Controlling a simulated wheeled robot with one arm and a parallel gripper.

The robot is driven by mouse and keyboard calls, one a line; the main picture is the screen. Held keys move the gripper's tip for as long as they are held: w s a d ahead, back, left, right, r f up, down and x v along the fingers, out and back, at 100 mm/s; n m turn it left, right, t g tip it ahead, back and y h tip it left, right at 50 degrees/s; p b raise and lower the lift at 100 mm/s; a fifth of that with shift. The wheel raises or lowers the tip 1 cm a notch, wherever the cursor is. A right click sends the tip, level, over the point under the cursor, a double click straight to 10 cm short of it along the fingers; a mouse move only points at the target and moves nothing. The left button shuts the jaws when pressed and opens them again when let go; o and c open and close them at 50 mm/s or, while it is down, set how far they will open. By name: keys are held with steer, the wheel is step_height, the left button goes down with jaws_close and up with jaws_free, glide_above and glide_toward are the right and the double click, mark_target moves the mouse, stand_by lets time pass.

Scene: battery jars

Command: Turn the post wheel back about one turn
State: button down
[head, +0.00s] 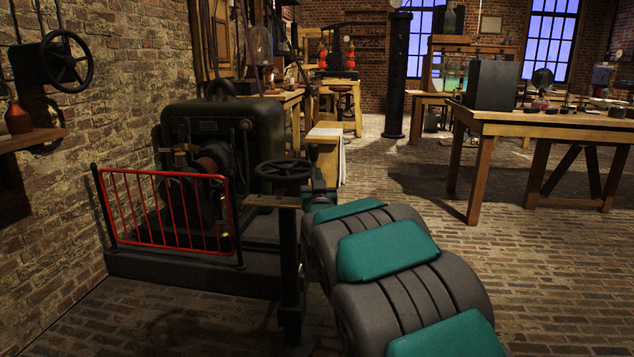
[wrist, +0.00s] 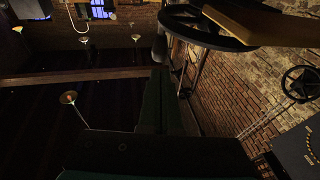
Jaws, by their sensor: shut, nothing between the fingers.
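The post wheel (head: 284,170) is a black spoked handwheel lying flat on top of a dark post (head: 290,265), just above a small wooden board (head: 262,201). In the wrist view the wheel (wrist: 207,27) shows large at the top, tilted by the camera, with the board (wrist: 270,22) beside it. My gripper (wrist: 160,72) is shut and empty, a dark form in the lower middle of that view, apart from the wheel in the picture. In the head view my arm largely hides the gripper, just right of the wheel.
A red railing (head: 165,210) guards a dark machine (head: 222,135) on a plinth behind the post. Another handwheel (head: 67,61) is on the left brick wall. A wooden table (head: 540,123) with a dark box stands at right. The brick floor (head: 560,260) at right is clear.

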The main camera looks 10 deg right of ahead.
mark_target(314, 153)
steer(key=shift+x, duration=4.15)
steer(key=shift+w+d, duration=0.85)
steer(key=shift+w, duration=0.3)
steer(key=shift+f, duration=0.1)
